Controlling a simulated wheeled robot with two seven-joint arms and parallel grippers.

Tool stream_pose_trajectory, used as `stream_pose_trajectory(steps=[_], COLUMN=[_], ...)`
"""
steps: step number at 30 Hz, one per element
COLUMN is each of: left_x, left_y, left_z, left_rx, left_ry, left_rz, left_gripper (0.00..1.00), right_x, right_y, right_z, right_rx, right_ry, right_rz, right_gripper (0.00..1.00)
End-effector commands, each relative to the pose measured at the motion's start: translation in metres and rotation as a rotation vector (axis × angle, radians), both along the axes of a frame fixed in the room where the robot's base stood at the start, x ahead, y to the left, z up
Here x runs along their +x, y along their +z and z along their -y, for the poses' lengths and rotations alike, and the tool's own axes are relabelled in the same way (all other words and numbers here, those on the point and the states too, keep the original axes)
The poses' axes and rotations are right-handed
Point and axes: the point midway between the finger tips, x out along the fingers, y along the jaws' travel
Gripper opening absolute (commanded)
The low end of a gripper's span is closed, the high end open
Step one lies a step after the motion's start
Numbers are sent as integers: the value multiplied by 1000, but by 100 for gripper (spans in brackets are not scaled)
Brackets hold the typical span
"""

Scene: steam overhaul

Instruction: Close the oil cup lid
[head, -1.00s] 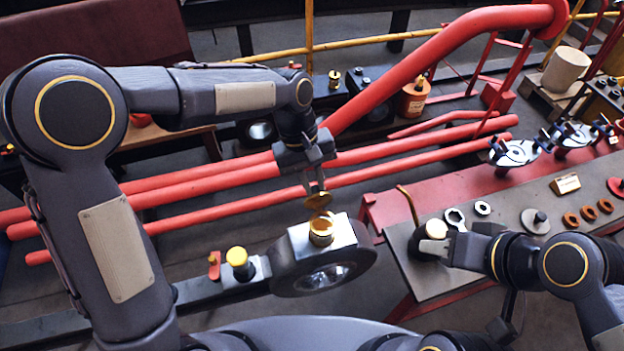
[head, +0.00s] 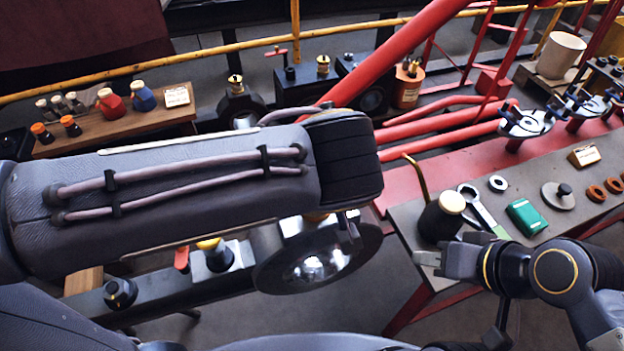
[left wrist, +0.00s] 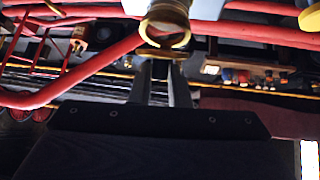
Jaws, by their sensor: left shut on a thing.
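The brass oil cup (left wrist: 166,22) shows at the top of the left wrist view. Its brass lid (left wrist: 162,53) shows as a thin, nearly edge-on piece beside the cup's rim. My left gripper (left wrist: 162,64) has its two fingers up against the lid and is shut on it. Whether the lid touches the rim I cannot tell. In the head view my left forearm hides the cup and lid above the round polished housing (head: 310,262). My right gripper (head: 430,263) is empty beside the bench's near left corner; its finger gap is unclear.
The grey-topped bench (head: 530,250) on the right carries a dark can with a cream top (head: 452,203), a spanner (head: 478,208), a green box (head: 527,217) and several rings. Red pipes (head: 440,140) run behind. A wooden shelf (head: 110,135) with bottles stands at back left.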

Motion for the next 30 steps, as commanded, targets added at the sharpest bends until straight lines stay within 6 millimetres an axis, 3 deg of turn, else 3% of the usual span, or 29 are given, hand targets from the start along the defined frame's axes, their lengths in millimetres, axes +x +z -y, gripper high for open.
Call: stream_pose_trajectory(steps=[1, 12, 21, 30], left_x=[-4, -19, -24, -25], left_y=[-16, -31, -36, -35], left_z=[3, 7, 8, 8], left_rx=[10, 108, 159, 178], left_ry=[-6, -2, -1, 0], left_rz=[46, 342, 486, 536], left_gripper=[0, 0, 0, 0], right_x=[0, 0, 0, 0], right_y=[-28, -114, -151, -162], right_z=[0, 0, 0, 0], right_rx=[0, 0, 0, 0], right_ry=[0, 0, 0, 0], right_rz=[0, 0, 0, 0], right_gripper=[36, 36, 36, 36])
